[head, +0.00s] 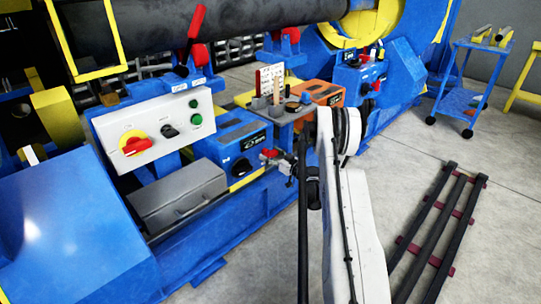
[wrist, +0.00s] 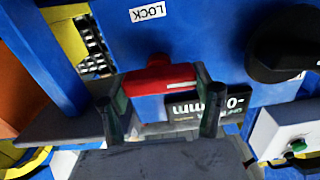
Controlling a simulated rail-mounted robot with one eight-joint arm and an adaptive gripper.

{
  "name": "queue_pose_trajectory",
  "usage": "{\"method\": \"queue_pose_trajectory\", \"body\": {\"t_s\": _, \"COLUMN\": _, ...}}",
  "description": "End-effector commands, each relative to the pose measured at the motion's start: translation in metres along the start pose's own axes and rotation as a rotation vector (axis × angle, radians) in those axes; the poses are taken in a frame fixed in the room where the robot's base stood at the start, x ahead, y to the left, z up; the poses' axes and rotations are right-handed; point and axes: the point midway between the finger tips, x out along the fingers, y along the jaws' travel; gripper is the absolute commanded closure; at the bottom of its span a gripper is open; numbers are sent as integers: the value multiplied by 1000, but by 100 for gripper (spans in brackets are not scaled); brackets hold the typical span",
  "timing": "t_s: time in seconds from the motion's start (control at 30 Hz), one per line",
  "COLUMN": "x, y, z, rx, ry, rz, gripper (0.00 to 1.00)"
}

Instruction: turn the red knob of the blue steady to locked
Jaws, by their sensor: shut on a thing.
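The red knob (wrist: 152,77) is a bar-shaped handle on the blue face of the steady (wrist: 200,35). Its bar lies almost level across the wrist view, with a white mark toward its right end. A white LOCK label (wrist: 150,12) shows upside down above it, apart from the mark. My gripper (wrist: 162,92) is shut on the knob, one finger at each end of the bar. In the head view the knob (head: 269,154) is small at the right of the blue box (head: 232,140), with my gripper (head: 277,162) at it, partly hiding it.
A large black knob (wrist: 285,45) is close to the right of my gripper. A white control box (head: 152,128) and a grey toolbox (head: 178,198) stand left of the steady. An orange box (head: 318,92) stands behind it. Black rails (head: 440,230) lie on the floor.

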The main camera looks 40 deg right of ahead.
Motion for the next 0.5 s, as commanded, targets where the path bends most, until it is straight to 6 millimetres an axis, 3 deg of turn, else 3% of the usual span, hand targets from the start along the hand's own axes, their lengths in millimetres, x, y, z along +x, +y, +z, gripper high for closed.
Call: {"method": "queue_pose_trajectory", "body": {"t_s": 0.5, "x": 0, "y": 2, "z": 1, "rx": 378, "ry": 0, "rz": -1, "gripper": 63}}
